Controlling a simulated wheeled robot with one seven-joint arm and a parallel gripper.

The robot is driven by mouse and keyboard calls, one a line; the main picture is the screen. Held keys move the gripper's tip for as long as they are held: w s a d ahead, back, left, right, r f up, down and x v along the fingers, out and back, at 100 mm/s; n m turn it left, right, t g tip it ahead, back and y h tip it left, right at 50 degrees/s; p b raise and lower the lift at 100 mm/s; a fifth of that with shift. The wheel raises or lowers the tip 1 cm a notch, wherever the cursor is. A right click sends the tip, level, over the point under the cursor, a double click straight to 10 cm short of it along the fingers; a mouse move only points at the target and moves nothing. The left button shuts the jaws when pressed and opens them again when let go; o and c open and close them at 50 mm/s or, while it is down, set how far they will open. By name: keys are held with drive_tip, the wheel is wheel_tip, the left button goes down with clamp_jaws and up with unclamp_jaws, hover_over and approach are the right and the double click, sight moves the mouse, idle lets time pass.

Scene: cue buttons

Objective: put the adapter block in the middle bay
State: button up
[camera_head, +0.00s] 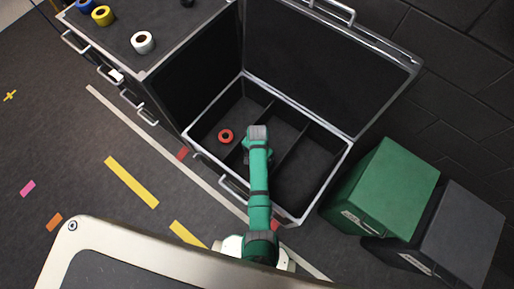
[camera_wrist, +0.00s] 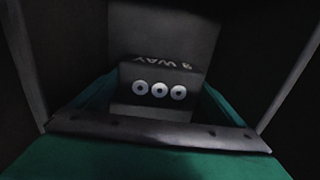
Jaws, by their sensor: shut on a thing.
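The adapter block (camera_wrist: 158,72) is a dark block with three white round sockets and "3 WAY" lettering, seen upside down in the wrist view. My gripper (camera_wrist: 160,95) is shut on it, with green finger parts at both sides. In the head view my arm's end hangs over the middle bay (camera_head: 284,124) of the open case. My arm hides the block there. In the wrist view dark walls rise on both sides of the block. I cannot tell whether the block touches the bay floor.
A red tape roll (camera_head: 226,136) lies in the left bay; the right bay (camera_head: 312,160) looks empty. The case lid (camera_head: 325,60) stands open behind. Green (camera_head: 392,185) and dark (camera_head: 460,230) boxes stand at right. A cabinet with tape rolls (camera_head: 143,42) is at left.

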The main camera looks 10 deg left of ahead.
drive_tip(key=o, duration=1.1)
drive_tip(key=shift+d, duration=0.4)
wheel_tip(320, 180, up, 13)
drive_tip(key=s+a+t+y, duration=0.3)
drive_tip(key=s+a+t, duration=0.35)
drive_tip(key=a, duration=0.25)
drive_tip(key=s+d+r+n+t+h, duration=0.1)
drive_tip(key=s+d+r+t, duration=0.3)
drive_tip(key=s+d+r, duration=0.5)
drive_tip(key=s+d+r+n+t+h, duration=0.2)
drive_tip(key=s+d+r+t, duration=0.3)
drive_tip(key=s+d+r, duration=0.4)
wheel_tip(320, 180, up, 7)
drive_tip(key=shift+s+f+n, duration=0.15)
drive_tip(key=shift+s+n, duration=0.55)
